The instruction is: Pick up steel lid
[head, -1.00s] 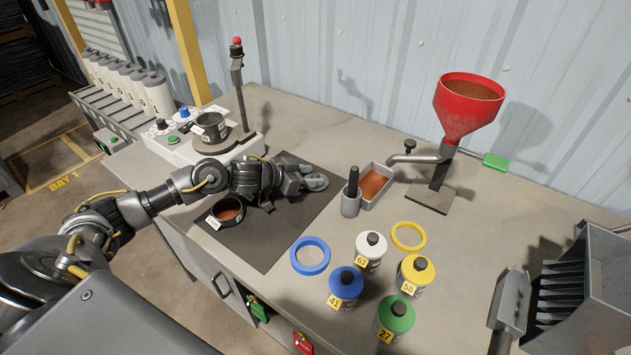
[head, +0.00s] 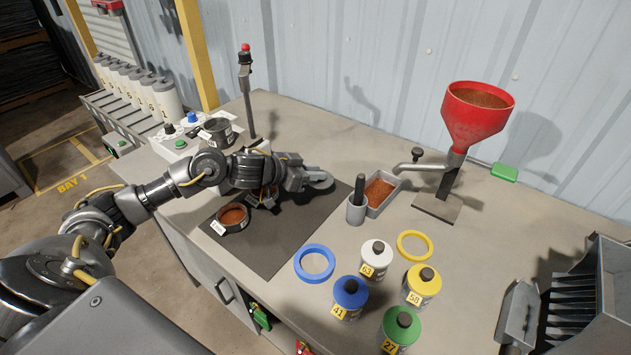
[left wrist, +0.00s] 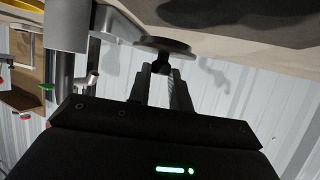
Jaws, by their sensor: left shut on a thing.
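The steel lid (head: 322,181) is a small grey disc at the tip of my left gripper (head: 303,179), over the far right part of the dark mat (head: 270,248). In the left wrist view the lid (left wrist: 170,46) shows nearly edge-on, and the left gripper (left wrist: 161,72) is shut on its dark knob. A strip of bench shows between lid and mat there, so the lid appears held just clear of the surface. A dark tagged ring-shaped pot (head: 232,217) with copper-coloured granules stands on the mat below my forearm. My right gripper is not in view.
A grey cup (head: 356,209) with a dark handle and a tray of granules (head: 398,182) stand close to the lid's right. A red funnel (head: 478,125) stands behind. Blue (head: 302,271) and yellow rings and several capped canisters are in front. Another dark pot (head: 217,131) is behind my arm.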

